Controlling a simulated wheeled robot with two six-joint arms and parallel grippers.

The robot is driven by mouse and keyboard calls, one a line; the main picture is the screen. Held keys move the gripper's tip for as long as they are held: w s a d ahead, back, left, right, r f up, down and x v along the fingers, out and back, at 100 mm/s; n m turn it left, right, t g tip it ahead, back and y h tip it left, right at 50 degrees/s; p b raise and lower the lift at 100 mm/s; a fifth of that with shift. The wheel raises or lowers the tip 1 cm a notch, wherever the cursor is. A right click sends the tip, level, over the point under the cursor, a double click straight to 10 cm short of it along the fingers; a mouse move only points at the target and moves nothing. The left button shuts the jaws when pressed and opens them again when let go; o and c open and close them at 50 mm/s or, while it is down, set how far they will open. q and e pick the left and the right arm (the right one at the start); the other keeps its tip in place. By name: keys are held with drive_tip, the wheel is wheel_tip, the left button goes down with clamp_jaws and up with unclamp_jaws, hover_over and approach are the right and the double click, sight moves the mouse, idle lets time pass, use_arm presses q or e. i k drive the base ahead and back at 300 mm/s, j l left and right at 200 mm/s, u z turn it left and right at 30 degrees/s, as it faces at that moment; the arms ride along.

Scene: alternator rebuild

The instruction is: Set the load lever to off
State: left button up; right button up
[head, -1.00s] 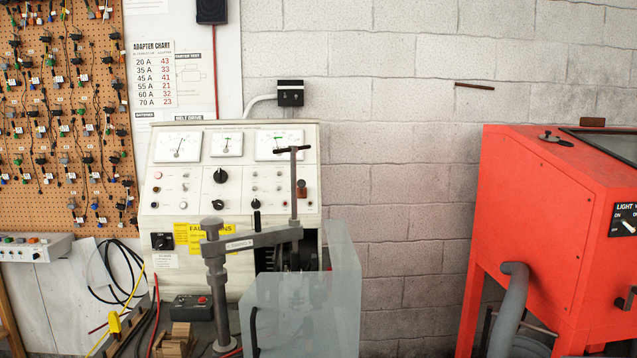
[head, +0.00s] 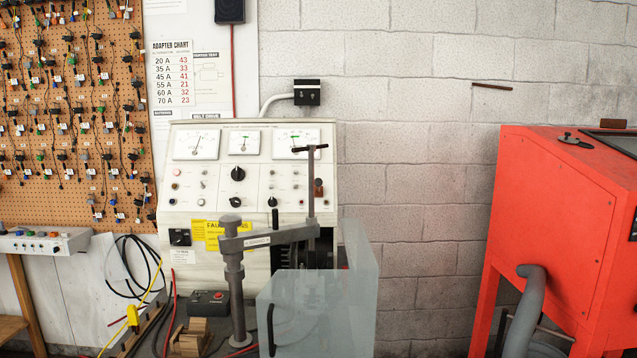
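The white test bench (head: 215,275) stands against the wall at the centre left, with three dials on its sloped panel. A short lever with a black grip (head: 272,203) stands upright low on the panel; it may be the load lever, but its label is too small to read. A round black knob (head: 238,174) sits above it, left of the middle. Another black knob on a dark plate (head: 180,237) is at the panel's lower left. Neither of my grippers is in view.
A grey clamp arm on a post (head: 235,270), with a tall T-handle (head: 311,185), stands in front of the panel's lower right. A translucent guard (head: 350,300) covers the area below it. A red cabinet (head: 560,230) stands at the right. A small red-button box (head: 208,303) sits low.

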sight(318, 182)
drive_tip(key=l+u, duration=0.15)
drive_tip(key=u, duration=0.2)
drive_tip(key=k+l+u, duration=0.1)
drive_tip(key=u, duration=0.25)
drive_tip(key=k+l+u, duration=0.1)
drive_tip(key=u, duration=0.25)
drive_tip(key=l, duration=0.1)
